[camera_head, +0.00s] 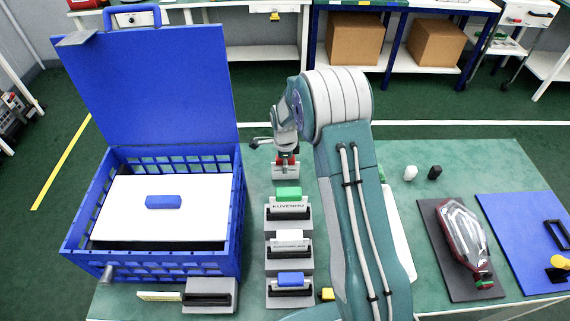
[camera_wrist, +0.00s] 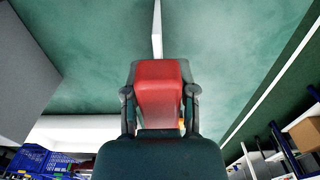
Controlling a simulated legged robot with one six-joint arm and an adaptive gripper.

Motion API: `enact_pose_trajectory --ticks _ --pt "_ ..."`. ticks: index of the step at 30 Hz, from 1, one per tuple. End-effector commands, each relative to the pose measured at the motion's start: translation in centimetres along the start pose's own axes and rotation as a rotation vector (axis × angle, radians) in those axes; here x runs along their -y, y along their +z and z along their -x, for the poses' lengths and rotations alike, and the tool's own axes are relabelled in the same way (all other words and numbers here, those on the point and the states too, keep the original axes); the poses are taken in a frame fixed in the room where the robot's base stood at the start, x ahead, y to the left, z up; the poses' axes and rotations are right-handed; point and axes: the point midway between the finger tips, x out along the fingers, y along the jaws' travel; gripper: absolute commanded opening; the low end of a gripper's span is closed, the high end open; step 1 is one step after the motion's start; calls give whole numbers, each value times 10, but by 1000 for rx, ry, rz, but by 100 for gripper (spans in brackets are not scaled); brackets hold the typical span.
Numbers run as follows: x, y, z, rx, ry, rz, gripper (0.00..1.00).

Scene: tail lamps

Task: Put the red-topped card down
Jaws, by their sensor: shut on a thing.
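My gripper (camera_head: 286,150) is at the far end of the column of cards, shut on the red top of the red-topped card (camera_head: 287,160). In the wrist view the red top (camera_wrist: 160,82) sits between the two fingers (camera_wrist: 160,98), and a thin white strip stretches away beyond it. Below the red top in the head view is a pale grey-white piece; I cannot tell whether it is card or holder, or whether the card touches anything. Nearer stand a green-topped card (camera_head: 288,194), a white-topped card (camera_head: 289,235) and a blue-topped card (camera_head: 291,279) in grey holders.
A blue crate (camera_head: 72,244) with raised lid (camera_head: 150,85) and a white, blue-handled panel (camera_head: 120,215) stands left. Another grey holder (camera_head: 222,296) is near the front edge. A tail lamp (camera_head: 463,235) on a dark mat and a blue board (camera_head: 515,225) lie right. My arm hides the table's middle.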

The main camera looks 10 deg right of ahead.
Motion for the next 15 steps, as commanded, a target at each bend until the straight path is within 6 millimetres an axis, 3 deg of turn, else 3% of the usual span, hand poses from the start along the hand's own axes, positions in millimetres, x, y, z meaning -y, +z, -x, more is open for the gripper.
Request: enact_pose_trajectory --ticks 9,10,12,15 --pt "0 0 -4 0 -1 0 0" --pt "0 0 -4 0 -2 0 41" --pt "0 0 -4 0 -2 0 71" --pt "0 0 -4 0 -2 0 71"
